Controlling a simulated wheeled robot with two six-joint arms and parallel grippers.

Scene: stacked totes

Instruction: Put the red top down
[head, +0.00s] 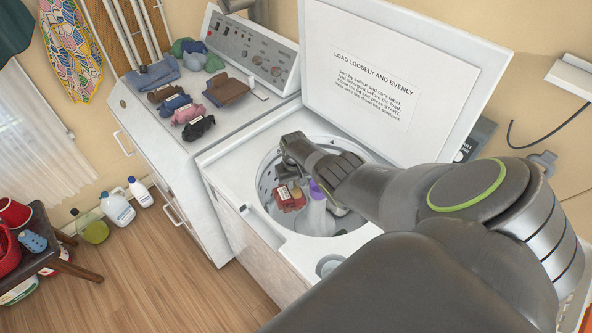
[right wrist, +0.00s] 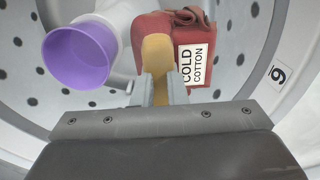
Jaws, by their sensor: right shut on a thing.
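The red top (head: 291,199) is inside the open washer drum, a folded red bundle with a white label. In the right wrist view the red top (right wrist: 190,27) shows its label reading COLD COTTON, with a tan piece at its near side. My right gripper (right wrist: 160,88) is shut on that tan piece, against the red top. In the head view the right arm reaches over the rim into the drum. I cannot tell whether the red top touches the drum floor. The left gripper is not in view.
A pale agitator post with a purple cup-shaped top (right wrist: 80,55) stands close beside the red top. The drum wall (right wrist: 240,60) is perforated. The washer lid (head: 400,75) stands open behind. Folded clothes (head: 228,91) lie on the neighbouring machine.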

